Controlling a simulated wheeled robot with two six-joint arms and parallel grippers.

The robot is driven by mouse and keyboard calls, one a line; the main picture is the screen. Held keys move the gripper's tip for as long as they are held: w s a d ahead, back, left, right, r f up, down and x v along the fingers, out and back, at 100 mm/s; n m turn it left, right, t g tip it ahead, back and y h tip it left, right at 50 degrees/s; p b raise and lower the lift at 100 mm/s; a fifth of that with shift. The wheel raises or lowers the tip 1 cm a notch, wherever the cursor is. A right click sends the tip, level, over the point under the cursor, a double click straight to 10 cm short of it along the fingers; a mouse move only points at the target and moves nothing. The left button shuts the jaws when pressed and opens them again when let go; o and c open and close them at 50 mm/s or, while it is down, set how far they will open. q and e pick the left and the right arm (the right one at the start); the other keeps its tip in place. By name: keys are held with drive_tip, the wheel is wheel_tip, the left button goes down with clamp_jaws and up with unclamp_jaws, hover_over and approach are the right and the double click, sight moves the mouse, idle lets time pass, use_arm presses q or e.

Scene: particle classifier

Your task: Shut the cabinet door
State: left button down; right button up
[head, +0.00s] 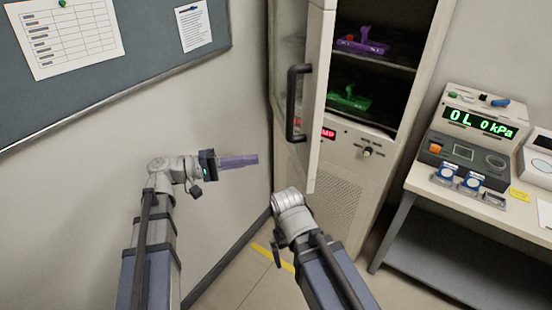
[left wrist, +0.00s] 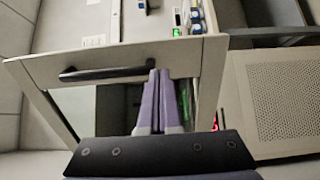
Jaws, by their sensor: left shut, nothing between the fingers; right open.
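The cabinet (head: 345,190) stands at the centre right, and its glazed, pale-framed door (head: 319,100) is swung wide open towards me. A dark bar handle (head: 297,103) is on the door; the handle also shows in the left wrist view (left wrist: 105,73). My left gripper (head: 257,160) is shut and empty, left of the door, with its purple fingers pointing right towards it. In the left wrist view its fingers (left wrist: 160,100) overlap the door frame (left wrist: 60,68) beside the handle; I cannot tell if they touch. My right arm ends below the door's lower edge; its gripper fingers are hidden.
A purple item (head: 362,45) and a green item (head: 348,98) sit on the cabinet shelves. A bench (head: 470,205) with a pressure readout (head: 480,122) stands at the right. A wall with a grey board (head: 150,50) is at the left. Floor shows between wall and cabinet.

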sight(308, 153)
use_arm(q)
drive_tip(key=d, duration=0.4)
drive_tip(key=w+d, duration=0.1)
drive_tip(key=d, duration=0.3)
drive_tip(key=w+d, duration=0.1)
drive_tip(key=d, duration=0.4)
drive_tip(key=shift+w, duration=0.2)
drive_tip(key=shift+d, duration=0.1)
